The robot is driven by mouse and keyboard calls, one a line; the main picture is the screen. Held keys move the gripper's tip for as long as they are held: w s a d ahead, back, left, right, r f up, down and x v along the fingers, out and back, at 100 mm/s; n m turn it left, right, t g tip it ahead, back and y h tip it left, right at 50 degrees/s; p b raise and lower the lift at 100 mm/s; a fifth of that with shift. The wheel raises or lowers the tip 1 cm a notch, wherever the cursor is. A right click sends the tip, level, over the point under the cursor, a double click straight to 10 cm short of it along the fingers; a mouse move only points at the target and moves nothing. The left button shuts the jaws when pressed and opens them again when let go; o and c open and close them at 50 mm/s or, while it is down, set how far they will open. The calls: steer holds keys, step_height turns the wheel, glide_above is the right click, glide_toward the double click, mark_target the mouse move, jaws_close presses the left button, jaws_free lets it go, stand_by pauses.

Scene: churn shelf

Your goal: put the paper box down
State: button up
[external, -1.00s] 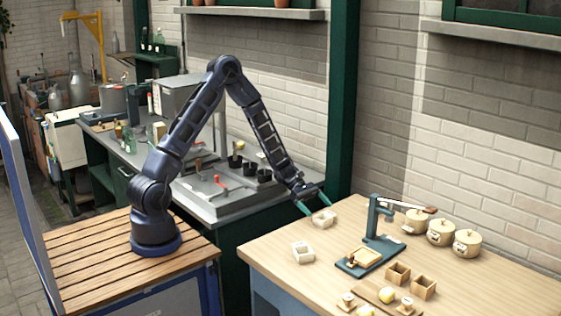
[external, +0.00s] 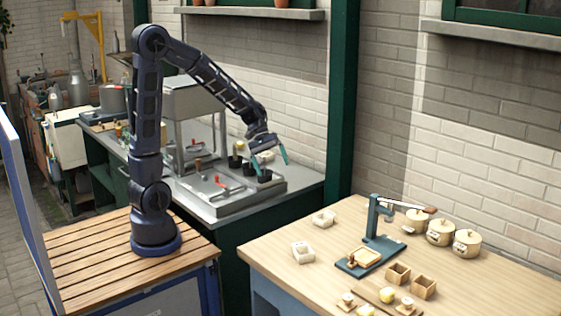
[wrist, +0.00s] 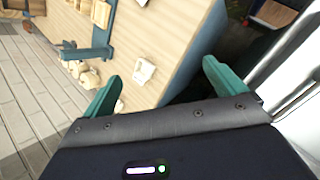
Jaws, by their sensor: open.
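Two small pale open-topped paper boxes stand apart on the wooden table. One paper box (external: 323,218) is at the table's back left; it also shows in the wrist view (wrist: 144,71), beyond and between the fingertips. The other paper box (external: 303,252) is nearer the table's left edge. I cannot tell from looks which one the task means. My gripper (external: 270,162) is open and empty, raised over the grey counter to the left of the table, clear of both boxes. Its two green fingers stand wide apart in the wrist view (wrist: 162,74).
A dark green press (external: 372,235) stands mid-table, with several lidded pots (external: 441,232) behind to its right. Small wooden boxes (external: 398,273) are in front. Black cups (external: 250,169) sit on the counter below my gripper. A green post (external: 341,100) rises behind the table.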

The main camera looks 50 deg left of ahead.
steer(key=s+a+r+m+t+y, duration=0.2)
steer(key=s+a+r, duration=0.3)
steer(key=s+a, duration=0.3)
steer(key=s+a+r+m+t+y, duration=0.3)
steer(key=s+a+r+m+y, duration=0.2)
steer(key=s+a, duration=0.4)
steer(key=s+r, duration=0.1)
steer(key=s, duration=0.1)
steer(key=shift+s+r, duration=0.3)
steer(key=shift+s, duration=0.05)
